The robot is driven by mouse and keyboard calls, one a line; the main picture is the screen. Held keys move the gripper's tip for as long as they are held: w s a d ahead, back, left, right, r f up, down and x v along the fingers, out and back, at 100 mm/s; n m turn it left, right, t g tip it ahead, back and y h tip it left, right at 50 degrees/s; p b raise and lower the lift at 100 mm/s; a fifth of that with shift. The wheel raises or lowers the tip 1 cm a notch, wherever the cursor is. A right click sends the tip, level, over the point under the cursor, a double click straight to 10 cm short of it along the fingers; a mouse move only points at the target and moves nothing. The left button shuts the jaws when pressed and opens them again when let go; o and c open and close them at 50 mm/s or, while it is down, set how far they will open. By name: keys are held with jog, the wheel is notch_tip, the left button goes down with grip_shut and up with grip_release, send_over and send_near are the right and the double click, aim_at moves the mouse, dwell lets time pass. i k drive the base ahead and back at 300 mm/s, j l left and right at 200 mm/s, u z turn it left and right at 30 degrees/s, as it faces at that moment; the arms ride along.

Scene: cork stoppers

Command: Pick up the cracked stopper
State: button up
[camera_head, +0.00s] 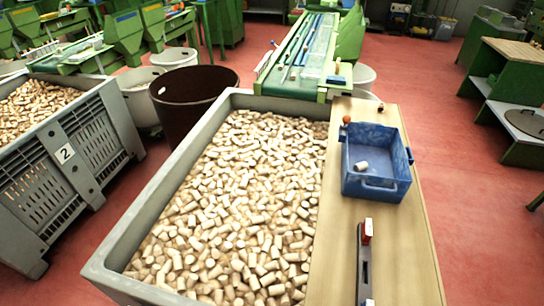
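A single pale cork stopper (361,167) lies in the blue bin (376,186), on the bin's floor. Many similar stoppers (235,210) fill the large grey crate (125,235) to the left of the wooden board. At this size I cannot make out a crack on any stopper, so I cannot tell which one is cracked. My gripper is not in view.
The blue bin stands on a wooden board (405,260) along the crate's right side. A dark bar with a red-and-white piece (364,250) lies nearer. An orange ball (346,119) sits behind the bin. A brown tub (190,100) and a second grey crate (70,185) stand left.

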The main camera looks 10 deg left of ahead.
aim_at(238, 266)
jog(key=j+u, duration=0.2)
jog(key=u, duration=0.25)
jog(key=j+u, duration=0.15)
jog(key=u, duration=0.35)
jog(key=i+j+u, duration=0.1)
jog(key=u, duration=0.35)
jog(key=i+j+u, duration=0.1)
jog(key=u, duration=0.4)
jog(key=i+j+u, duration=0.1)
jog(key=i+u, duration=0.2)
jog(key=i+j+u, duration=0.1)
jog(key=u, duration=0.15)
jog(key=i+z, duration=0.3)
jog(key=i+j+z, duration=0.15)
jog(key=z, duration=0.2)
jog(key=i+j+z, duration=0.1)
jog(key=z, duration=0.35)
jog(key=i+j+z, duration=0.15)
jog(key=z, duration=0.3)
jog(key=i+j+z, duration=0.1)
jog(key=j+z, duration=0.15)
jog(key=z, duration=0.15)
